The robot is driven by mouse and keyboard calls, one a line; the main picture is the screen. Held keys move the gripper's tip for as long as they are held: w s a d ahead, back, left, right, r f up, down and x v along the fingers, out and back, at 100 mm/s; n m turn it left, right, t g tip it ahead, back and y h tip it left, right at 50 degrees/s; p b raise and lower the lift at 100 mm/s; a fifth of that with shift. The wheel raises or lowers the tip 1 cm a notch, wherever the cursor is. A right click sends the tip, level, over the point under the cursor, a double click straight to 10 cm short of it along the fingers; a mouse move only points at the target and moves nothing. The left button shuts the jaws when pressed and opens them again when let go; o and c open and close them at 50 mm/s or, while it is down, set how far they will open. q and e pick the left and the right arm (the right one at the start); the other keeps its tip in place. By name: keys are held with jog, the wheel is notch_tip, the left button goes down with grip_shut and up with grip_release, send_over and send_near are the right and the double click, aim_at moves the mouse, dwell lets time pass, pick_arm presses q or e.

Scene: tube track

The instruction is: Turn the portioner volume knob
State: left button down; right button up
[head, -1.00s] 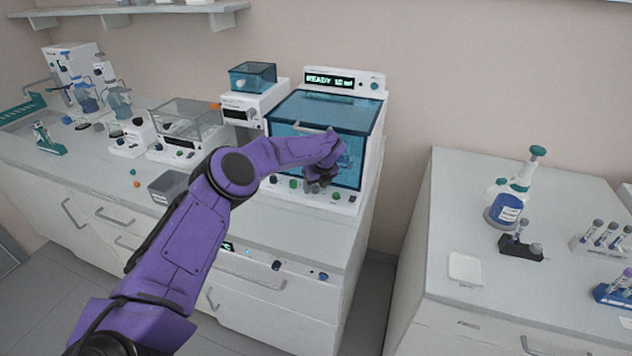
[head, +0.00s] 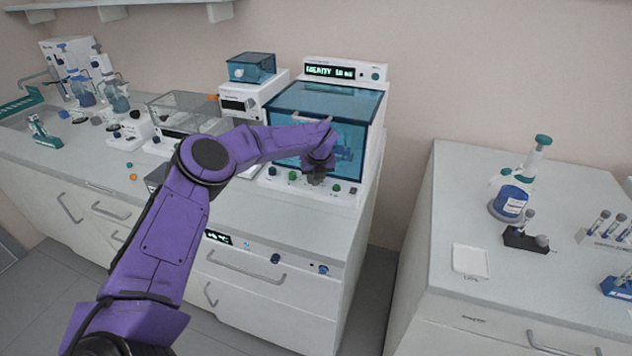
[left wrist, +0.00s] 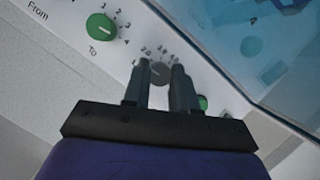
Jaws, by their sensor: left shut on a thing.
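The portioner (head: 325,197) is a white machine with a teal window and a lit display reading about "READY 10 ml", which is too small to read surely. My left gripper (head: 317,179) is at its front panel. In the left wrist view my left gripper (left wrist: 160,80) has one finger on each side of a dark grey round knob (left wrist: 158,72), shut on it. A printed number scale rings this volume knob. In the head view the gripper hides the knob. My right gripper is not in view.
A green "To" knob (left wrist: 101,27) sits beside the held knob, and a green button (left wrist: 203,102) is close to the right finger. A clear-lidded device (head: 187,112) stands left of the portioner. The right bench (head: 450,210) holds a bottle (head: 512,198) and tube racks.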

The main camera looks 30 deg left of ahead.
pick_arm(q)
jog(key=m+t+h+b, duration=0.1)
jog(key=m+b, duration=0.1)
jog(key=m, duration=0.1)
jog(key=shift+a+f, duration=0.1)
jog(key=shift+m+h+b, duration=0.4)
jog(key=shift+m+h, duration=0.1)
jog(key=shift+m, duration=1.1)
jog(key=c, duration=0.9)
grip_release()
jog(key=shift+s, duration=0.1)
jog(key=shift+r+b, duration=0.3)
jog(key=shift+b, duration=0.15)
jog(key=s+b, duration=0.1)
jog(key=s, duration=0.3)
jog(key=s+d+b, duration=0.1)
jog(key=s+b, duration=0.1)
jog(key=s, duration=0.2)
jog(key=s+d+b, duration=0.1)
jog(key=s, duration=0.3)
jog(key=shift+s+r+b, duration=0.15)
jog(key=shift+r+b, duration=0.15)
jog(key=shift+r, duration=0.1)
